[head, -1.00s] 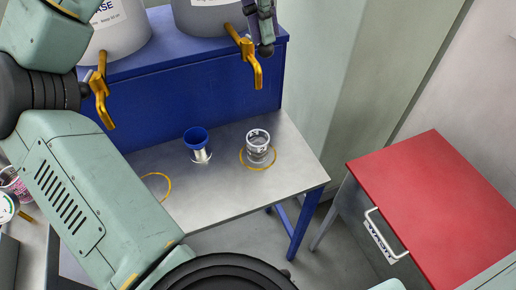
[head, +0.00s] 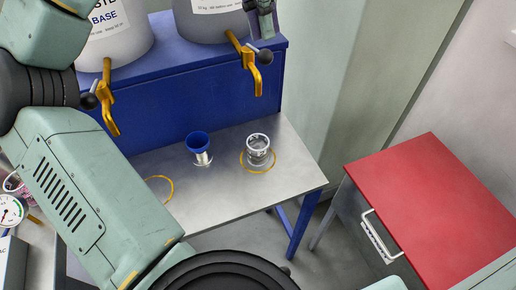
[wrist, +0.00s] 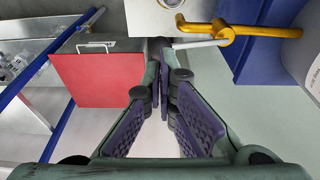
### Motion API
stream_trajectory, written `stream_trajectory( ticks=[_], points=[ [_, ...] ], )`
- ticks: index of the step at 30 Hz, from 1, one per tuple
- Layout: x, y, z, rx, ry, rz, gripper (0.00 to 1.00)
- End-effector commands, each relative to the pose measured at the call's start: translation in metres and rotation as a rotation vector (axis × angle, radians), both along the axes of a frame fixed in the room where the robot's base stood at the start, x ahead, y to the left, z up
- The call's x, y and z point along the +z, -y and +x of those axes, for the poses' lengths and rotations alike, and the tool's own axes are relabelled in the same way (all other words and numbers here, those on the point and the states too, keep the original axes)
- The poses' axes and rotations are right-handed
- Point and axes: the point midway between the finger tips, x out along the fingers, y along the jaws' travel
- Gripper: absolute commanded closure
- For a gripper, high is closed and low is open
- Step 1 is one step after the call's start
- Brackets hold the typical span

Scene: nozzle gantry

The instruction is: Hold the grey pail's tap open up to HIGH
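The grey pail (head: 210,22) stands on the blue stand, cut off by the top of the head view. Its yellow tap (head: 250,65) has a lever with a dark knob (head: 266,57); the tap also shows in the wrist view (wrist: 235,32). A clear cup (head: 258,148) stands below it inside a yellow ring on the bench. Its fill level and marks are too small to read, and no stream is clearly visible. My gripper (head: 267,36) is just above the knob. In the wrist view its fingers (wrist: 162,75) are together and empty, with the knob just beyond their tips.
A white pail (head: 115,35) with its own yellow tap (head: 107,100) stands to the left. A blue funnel-like cup (head: 198,145) is on the bench (head: 215,195) near the clear cup. A red-topped cabinet (head: 435,200) stands at the right, with open floor between.

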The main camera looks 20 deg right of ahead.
Motion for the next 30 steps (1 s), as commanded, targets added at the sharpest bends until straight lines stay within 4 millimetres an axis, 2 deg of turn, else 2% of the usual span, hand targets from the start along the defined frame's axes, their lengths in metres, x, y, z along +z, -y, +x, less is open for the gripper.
stream_trajectory(
  ticks=[14, 30],
  points=[
    [0.002, 0.0, 0.0, 0.001, 0.001, 0.0, 1.0],
    [0.048, 0.0, 0.0, 0.002, 0.001, 0.0, 1.0]
  ],
)
